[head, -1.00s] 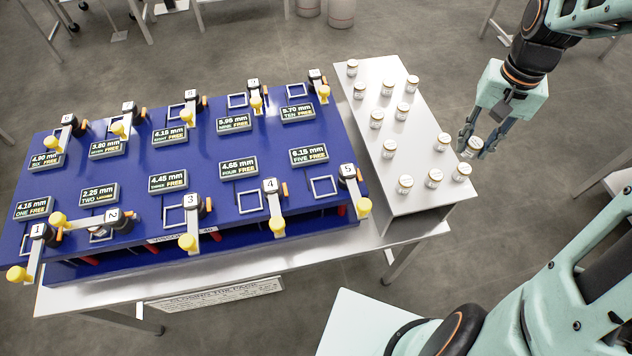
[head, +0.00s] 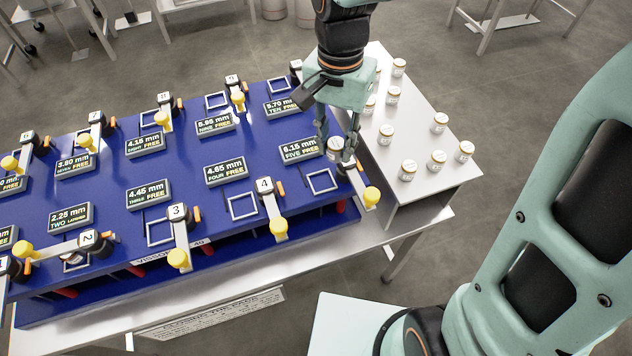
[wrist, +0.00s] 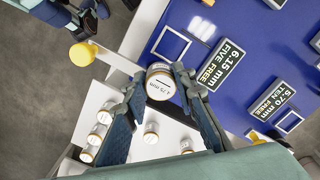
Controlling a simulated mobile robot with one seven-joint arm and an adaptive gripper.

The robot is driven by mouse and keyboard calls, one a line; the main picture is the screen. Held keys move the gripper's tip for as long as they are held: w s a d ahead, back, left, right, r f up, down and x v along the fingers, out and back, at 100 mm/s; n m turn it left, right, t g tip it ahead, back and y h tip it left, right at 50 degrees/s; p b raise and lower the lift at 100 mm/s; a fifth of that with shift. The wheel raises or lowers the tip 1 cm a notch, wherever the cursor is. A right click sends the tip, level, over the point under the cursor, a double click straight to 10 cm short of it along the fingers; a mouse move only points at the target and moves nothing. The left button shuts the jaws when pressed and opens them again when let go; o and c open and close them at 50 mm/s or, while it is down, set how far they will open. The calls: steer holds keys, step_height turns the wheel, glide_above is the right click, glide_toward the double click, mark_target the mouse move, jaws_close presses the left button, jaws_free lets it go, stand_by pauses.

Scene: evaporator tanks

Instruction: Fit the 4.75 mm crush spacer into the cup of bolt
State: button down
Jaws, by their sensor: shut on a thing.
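My gripper (head: 338,152) is shut on a small white spacer jar (head: 336,146) with a gold rim. In the wrist view the jar (wrist: 160,84) sits between the two fingertips, its label reading about "4.75 mm", first digit partly unclear. The gripper hangs over the right edge of the blue bench (head: 205,170), near the sign FIVE 6.15 mm FREE (head: 301,149) and its square frame (head: 321,181). The square frame also shows in the wrist view (wrist: 170,45), apart from the jar. The other signs include FOUR 4.65 mm FREE (head: 226,171) and THREE 4.45 mm FREE (head: 148,194).
A light grey shelf (head: 425,205) to the right carries several similar jars (head: 437,160). Numbered clamp levers with yellow knobs (head: 279,226) stand along the bench; lever five's knob (head: 371,196) is close to my gripper. Grey floor lies beyond the shelf.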

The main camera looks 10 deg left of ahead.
steer(key=s+a+r, duration=0.1)
steer(key=a+r, duration=0.1)
steer(key=a, duration=0.1)
glide_above(322, 183)
steer(key=shift+t, duration=0.3)
steer(key=f, duration=0.5)
steer(key=shift+a+f, duration=0.3)
steer(key=shift+f, duration=0.05)
steer(key=shift+d+f+b, duration=0.2)
steer(key=shift+f+b, duration=0.1)
steer(key=shift+f, duration=1.95)
steer(key=shift+f, duration=0.25)
steer(key=c, duration=1.6)
jaws_free()
steer(key=shift+r, duration=0.1)
steer(key=shift+r, duration=0.1)
step_height(322, 183, up, 12)
steer(key=shift+p, duration=0.35)
